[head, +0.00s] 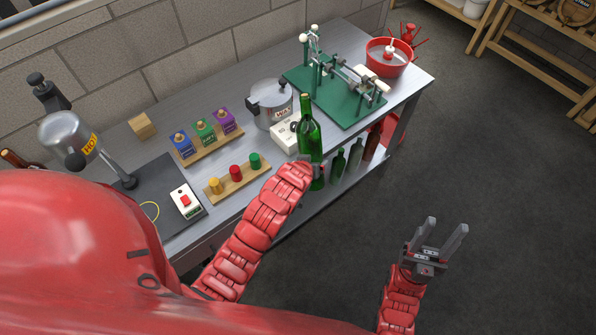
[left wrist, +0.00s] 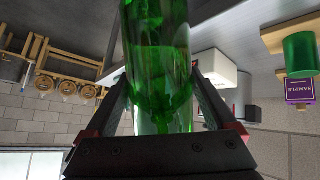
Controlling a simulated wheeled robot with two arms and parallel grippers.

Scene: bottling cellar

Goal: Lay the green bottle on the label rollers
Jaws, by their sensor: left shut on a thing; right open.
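The green bottle (head: 309,132) stands upright in the head view, neck up, at the bench's front edge. My left gripper (left wrist: 160,108) is shut on it, with one finger on each side of the glass in the left wrist view; in the head view my own wrist mostly hides the fingers. The bottle (left wrist: 157,60) fills the middle of the left wrist view. The label rollers sit on a green base plate (head: 345,112) at the bench's right end, behind and right of the bottle, apart from it. My right gripper (head: 446,228) is open and empty over the floor.
A pot (head: 272,106) and a white box (head: 285,136) stand just left of the bottle. A red basin (head: 389,58) is beyond the rollers. Wooden trays with coloured blocks (head: 204,131) and caps (head: 236,173) lie further left. More bottles (head: 354,157) stand below the bench top.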

